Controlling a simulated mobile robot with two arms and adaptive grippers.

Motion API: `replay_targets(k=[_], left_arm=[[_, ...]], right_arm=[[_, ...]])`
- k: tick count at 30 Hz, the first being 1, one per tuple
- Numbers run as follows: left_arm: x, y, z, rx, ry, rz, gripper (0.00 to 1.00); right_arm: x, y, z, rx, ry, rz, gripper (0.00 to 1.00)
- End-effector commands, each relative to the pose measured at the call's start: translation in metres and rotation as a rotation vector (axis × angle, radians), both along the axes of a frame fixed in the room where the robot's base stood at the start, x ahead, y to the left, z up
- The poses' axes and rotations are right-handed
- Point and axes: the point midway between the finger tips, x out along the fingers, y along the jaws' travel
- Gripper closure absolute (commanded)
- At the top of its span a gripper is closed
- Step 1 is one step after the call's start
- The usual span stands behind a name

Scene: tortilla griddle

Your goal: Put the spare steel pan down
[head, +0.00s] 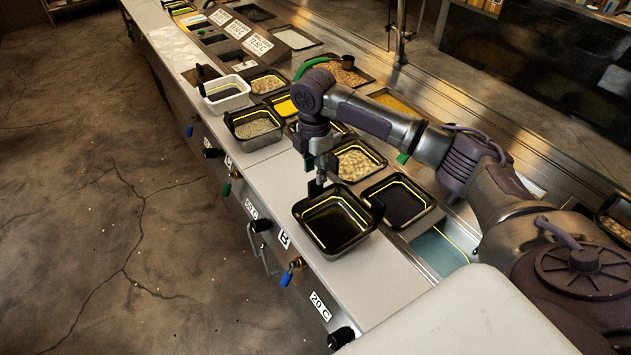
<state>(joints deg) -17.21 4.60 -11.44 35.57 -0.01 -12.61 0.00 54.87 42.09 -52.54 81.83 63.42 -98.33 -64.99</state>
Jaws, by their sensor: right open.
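The spare steel pan (338,222) has a dark interior, a yellow line inside and a steel outer wall. It looks empty and sits on the pale counter (283,195) near its front edge, in the middle of the head view. My right gripper (317,185) points down at the pan's far left rim, with its jaws open. Its fingertips are small and dark against the pan, so I cannot tell whether they touch the rim. My left gripper is not in view.
A dark, empty-looking pan (397,201) is set in the counter to the right. A pan of pale round pieces (356,163) lies behind. A grainy-filled pan (257,127) and a white tub (226,97) stand farther left. Bare counter lies left of the spare pan.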

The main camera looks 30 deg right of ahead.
Motion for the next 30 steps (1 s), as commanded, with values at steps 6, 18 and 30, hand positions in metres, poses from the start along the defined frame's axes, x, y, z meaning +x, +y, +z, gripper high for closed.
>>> replay_targets(k=[6,18,30], left_arm=[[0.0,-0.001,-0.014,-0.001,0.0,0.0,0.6],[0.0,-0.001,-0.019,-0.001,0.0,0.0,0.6],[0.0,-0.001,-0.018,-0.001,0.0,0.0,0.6]], right_arm=[[0.001,0.0,0.045,0.001,-0.004,0.001,0.6],[0.001,0.0,0.077,0.001,0.001,0.0,0.6],[0.001,0.0,0.077,0.001,0.001,0.0,0.6]])
